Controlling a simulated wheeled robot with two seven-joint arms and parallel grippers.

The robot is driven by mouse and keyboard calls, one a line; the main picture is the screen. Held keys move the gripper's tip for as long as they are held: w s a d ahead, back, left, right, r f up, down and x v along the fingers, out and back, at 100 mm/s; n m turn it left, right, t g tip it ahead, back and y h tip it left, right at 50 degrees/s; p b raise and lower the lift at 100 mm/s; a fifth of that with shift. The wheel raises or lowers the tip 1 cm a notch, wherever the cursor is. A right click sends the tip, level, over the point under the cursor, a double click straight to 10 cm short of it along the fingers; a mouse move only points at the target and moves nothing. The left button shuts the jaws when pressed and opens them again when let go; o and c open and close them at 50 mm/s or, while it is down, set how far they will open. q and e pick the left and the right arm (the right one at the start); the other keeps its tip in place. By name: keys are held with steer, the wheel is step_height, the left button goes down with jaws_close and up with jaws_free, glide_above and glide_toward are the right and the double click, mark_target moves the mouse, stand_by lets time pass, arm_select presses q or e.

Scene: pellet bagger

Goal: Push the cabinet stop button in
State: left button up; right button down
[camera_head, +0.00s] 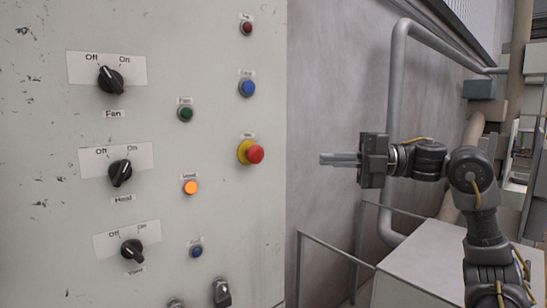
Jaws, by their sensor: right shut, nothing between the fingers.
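The stop button is a red mushroom head (256,154) on a yellow collar, near the right edge of the grey cabinet's front (222,125). The small label above it is too small to read with certainty. My right gripper (325,159) is shut and empty. Its fingers point left, towards the cabinet, at about the height of the red head. In the picture they end to the right of the cabinet's edge, clearly apart from the button. My left gripper is not in view.
A blue button (247,88) and a small dark red one (246,28) sit above the stop button. A lit orange lamp (190,187), a green button (185,114) and three black Off/On knobs (110,80) are further left. A grey pipe (397,90) and railing (335,248) stand behind my right arm.

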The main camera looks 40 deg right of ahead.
steer(key=p, duration=0.9)
glide_toward(254, 155)
steer(key=s+a+x, duration=0.1)
steer(key=x, duration=0.4)
steer(key=shift+w+d+p, duration=0.2)
steer(key=shift+w+p, duration=0.35)
steer(key=shift+w, duration=0.25)
